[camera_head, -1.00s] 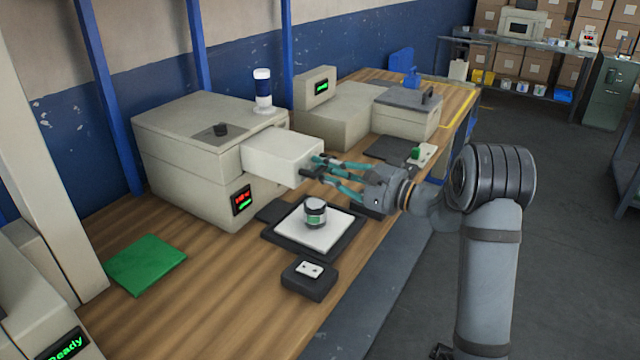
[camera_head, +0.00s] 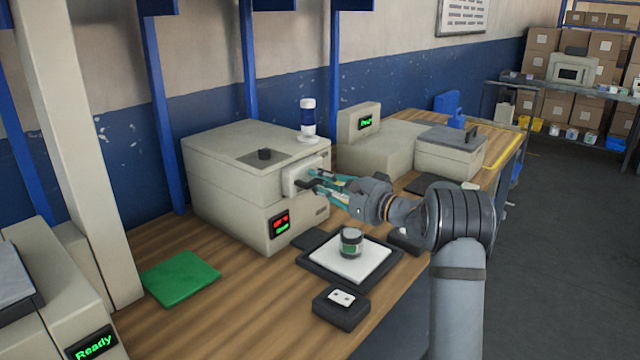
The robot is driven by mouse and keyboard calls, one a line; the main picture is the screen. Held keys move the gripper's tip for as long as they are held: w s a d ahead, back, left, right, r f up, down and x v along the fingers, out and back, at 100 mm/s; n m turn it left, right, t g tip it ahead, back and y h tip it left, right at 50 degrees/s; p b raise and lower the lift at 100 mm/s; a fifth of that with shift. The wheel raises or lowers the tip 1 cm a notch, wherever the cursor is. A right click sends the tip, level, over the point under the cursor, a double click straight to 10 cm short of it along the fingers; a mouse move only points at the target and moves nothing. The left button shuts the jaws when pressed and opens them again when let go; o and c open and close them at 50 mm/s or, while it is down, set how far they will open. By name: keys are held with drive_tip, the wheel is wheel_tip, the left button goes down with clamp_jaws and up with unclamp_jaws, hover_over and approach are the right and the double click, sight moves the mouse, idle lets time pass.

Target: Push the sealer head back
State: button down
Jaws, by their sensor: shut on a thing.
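The sealer head (camera_head: 297,178) is a pale block on the right face of the beige machine (camera_head: 235,205). Only a short part of it sticks out of the machine body. A dark handle (camera_head: 308,184) shows at its front. My gripper (camera_head: 316,184) is at the front of the head, with its teal fingers shut on the handle. The fingers partly hide the handle and the front of the head. The machine's small display (camera_head: 280,224) shows red and green marks.
A jar (camera_head: 351,242) stands on a white plate with a dark frame (camera_head: 310,268), below my arm. A small black box with a white top (camera_head: 341,305) is in front. A green pad (camera_head: 180,278) lies left.

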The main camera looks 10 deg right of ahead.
drive_tip(key=c, duration=2.1)
unclamp_jaws()
drive_tip(key=shift+a+r, duration=0.1)
drive_tip(key=shift+r, duration=0.1)
drive_tip(key=shift+o, duration=0.6)
drive_tip(key=shift+w+f, duration=0.1)
drive_tip(key=shift+w, duration=0.1)
drive_tip(key=o, duration=0.4)
drive_tip(key=shift+f, duration=0.1)
drive_tip(key=v, duration=1.2)
drive_tip(key=shift+a, duration=0.15)
